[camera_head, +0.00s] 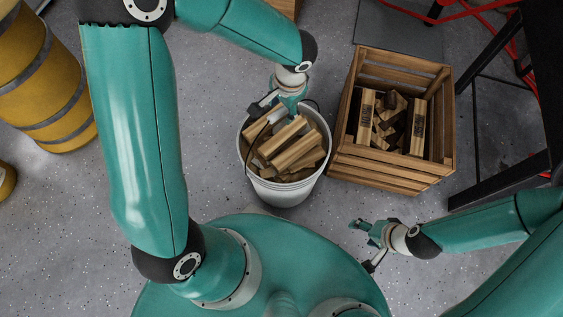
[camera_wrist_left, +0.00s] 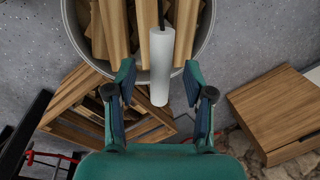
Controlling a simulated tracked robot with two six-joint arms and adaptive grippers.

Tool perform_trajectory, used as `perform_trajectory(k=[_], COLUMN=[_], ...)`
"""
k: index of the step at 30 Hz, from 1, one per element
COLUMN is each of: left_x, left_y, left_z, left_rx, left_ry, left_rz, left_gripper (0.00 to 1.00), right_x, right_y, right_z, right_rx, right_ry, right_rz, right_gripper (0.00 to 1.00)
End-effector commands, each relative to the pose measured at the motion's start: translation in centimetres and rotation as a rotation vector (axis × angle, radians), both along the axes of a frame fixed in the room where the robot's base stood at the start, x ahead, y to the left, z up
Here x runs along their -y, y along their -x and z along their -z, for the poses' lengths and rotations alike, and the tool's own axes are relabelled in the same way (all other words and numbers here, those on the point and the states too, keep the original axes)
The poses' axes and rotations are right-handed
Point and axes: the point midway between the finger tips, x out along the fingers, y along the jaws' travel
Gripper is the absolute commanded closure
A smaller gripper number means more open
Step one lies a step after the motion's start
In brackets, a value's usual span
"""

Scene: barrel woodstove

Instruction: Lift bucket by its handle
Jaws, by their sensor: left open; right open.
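The white bucket (camera_head: 285,190) stands on the floor in front of my base, filled with split firewood (camera_head: 292,150). Its rim (camera_wrist_left: 68,30) also shows at the top of the left wrist view. The handle's pale cylindrical grip (camera_wrist_left: 161,66) and dark wire stand above the wood. My left gripper (camera_head: 276,107) is open over the bucket's far side. In the left wrist view, the grip lies between the spread fingers of the left gripper (camera_wrist_left: 158,75), with gaps on both sides. My right gripper (camera_head: 372,240) is open and empty, low to the right, apart from the bucket.
A slatted wooden crate (camera_head: 385,170) with firewood stands close to the bucket's right. Yellow barrels (camera_head: 45,85) stand at the left. A black frame (camera_head: 490,185) is at the right. A wooden block (camera_wrist_left: 275,110) shows in the left wrist view. Floor left of the bucket is clear.

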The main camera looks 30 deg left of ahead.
Motion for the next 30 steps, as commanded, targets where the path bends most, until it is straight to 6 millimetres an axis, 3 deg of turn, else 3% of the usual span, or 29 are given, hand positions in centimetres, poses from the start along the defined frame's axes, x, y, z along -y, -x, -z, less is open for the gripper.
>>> perform_trajectory(k=[1, 6, 30], left_x=[-0.1, -0.4, -0.4], left_y=[0.0, -0.1, -0.1], left_z=[1.2, 2.6, 2.9], left_rx=[-0.002, 0.0, 0.0], left_ry=[0.0, 0.001, 0.0], left_rz=[-0.001, 0.0, -0.002], left_gripper=[0.47, 0.47, 0.47], right_x=[0.0, 0.0, 0.0], right_y=[0.0, 0.0, 0.0], right_z=[0.7, 1.1, 1.7], right_rx=[0.0, 0.0, 0.0], right_ry=[0.0, 0.0, 0.0], right_rz=[0.0, 0.0, 0.0], right_gripper=[0.32, 0.32, 0.32])
